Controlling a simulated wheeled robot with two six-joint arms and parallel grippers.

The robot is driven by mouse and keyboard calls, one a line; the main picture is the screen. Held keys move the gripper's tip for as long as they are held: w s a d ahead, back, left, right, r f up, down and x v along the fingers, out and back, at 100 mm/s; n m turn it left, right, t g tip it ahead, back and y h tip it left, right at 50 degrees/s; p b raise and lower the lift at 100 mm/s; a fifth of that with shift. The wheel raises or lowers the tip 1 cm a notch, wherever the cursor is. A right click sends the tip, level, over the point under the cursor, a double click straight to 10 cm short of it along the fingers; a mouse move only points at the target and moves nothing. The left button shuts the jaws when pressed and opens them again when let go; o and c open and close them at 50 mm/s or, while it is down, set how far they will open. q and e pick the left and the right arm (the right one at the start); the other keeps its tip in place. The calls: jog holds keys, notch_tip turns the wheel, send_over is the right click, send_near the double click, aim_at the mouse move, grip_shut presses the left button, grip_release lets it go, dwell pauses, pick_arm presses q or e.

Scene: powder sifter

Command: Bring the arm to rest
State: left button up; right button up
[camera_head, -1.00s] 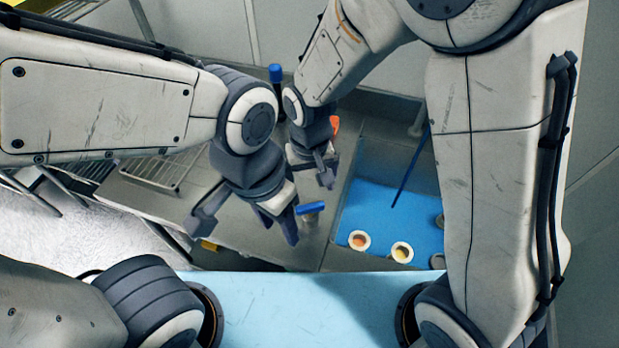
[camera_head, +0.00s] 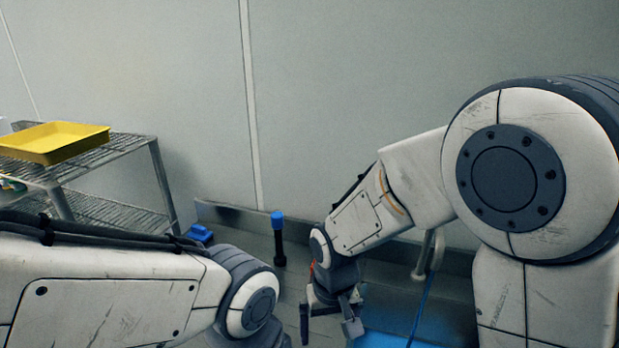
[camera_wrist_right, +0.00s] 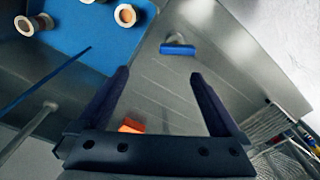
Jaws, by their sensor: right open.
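My right gripper (camera_head: 330,322) hangs down above the grey counter in the head view, with its two fingers apart. It also shows in the right wrist view (camera_wrist_right: 160,88), open, with nothing between its fingers. My right arm reaches in from the right and bends down at the wrist. My left arm comes in from the left at the bottom; its gripper lies below the picture edge and is hidden.
A wire rack (camera_head: 100,205) holds a yellow tray (camera_head: 55,148).

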jog(key=s+d+r+m+t, duration=0.1)
jog(key=s+d+m+t, duration=0.1)
jog(key=d, duration=1.3)
jog(key=s+a+r+n+g, duration=0.1)
jog(key=s+a+r+n, duration=0.1)
jog(key=s+a, duration=0.4)
jog(key=s+a+r+n+g, duration=0.1)
jog(key=s+a+r+n, duration=0.2)
jog(key=s+a+n, duration=0.2)
jog(key=s+a, duration=0.2)
jog(key=a, duration=0.1)
jog(key=shift+s+r+y+b, duration=0.2)
jog(key=shift+r+y+b, duration=0.05)
jog(key=shift+y+b, duration=0.15)
